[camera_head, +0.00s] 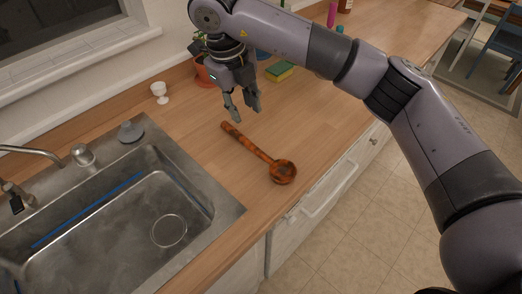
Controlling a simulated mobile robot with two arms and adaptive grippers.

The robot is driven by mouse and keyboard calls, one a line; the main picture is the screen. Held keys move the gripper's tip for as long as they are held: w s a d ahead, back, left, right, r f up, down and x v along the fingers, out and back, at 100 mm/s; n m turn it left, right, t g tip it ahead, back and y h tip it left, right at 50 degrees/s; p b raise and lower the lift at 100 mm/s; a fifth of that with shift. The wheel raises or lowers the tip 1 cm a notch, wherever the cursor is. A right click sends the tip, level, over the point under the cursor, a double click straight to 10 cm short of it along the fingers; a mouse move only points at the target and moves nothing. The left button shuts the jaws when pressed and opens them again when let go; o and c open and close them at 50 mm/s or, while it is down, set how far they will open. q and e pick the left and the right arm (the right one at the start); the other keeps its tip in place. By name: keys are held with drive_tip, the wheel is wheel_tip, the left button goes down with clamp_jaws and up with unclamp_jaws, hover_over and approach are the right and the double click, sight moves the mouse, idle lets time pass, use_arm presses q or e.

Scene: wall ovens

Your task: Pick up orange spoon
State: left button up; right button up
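The orange spoon (248,147) lies on the wooden counter, right of the sink. Its round bowl end points to the lower right, close to the counter's front edge, and its handle end points to the upper left. My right gripper (246,117) hangs above the counter near the handle end, fingers pointing down. Its fingers look apart with nothing between them, and it does not hold the spoon. My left gripper is not in view.
A metal sink (222,207) fills the lower left, with a faucet (30,152). A white egg-cup-like item (159,92), a potted plant (203,72) and a yellow-green sponge (280,71) stand along the back. Bare counter surrounds the spoon.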

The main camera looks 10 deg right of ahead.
drive_tip(key=p, duration=0.4)
hover_over(255, 147)
drive_tip(key=s, duration=0.1)
drive_tip(key=f, duration=1.1)
drive_tip(key=shift+a+f, duration=0.25)
drive_tip(key=f, duration=0.1)
drive_tip(key=f+p, duration=0.2)
drive_tip(key=f, duration=0.1)
drive_tip(key=shift+w+d, duration=0.15)
drive_tip(key=shift+w, duration=0.15)
drive_tip(key=shift+d+f, duration=0.1)
drive_tip(key=shift+f, duration=0.55)
drive_tip(key=shift+c, duration=0.5)
clamp_jaws()
drive_tip(key=shift+w, duration=0.1)
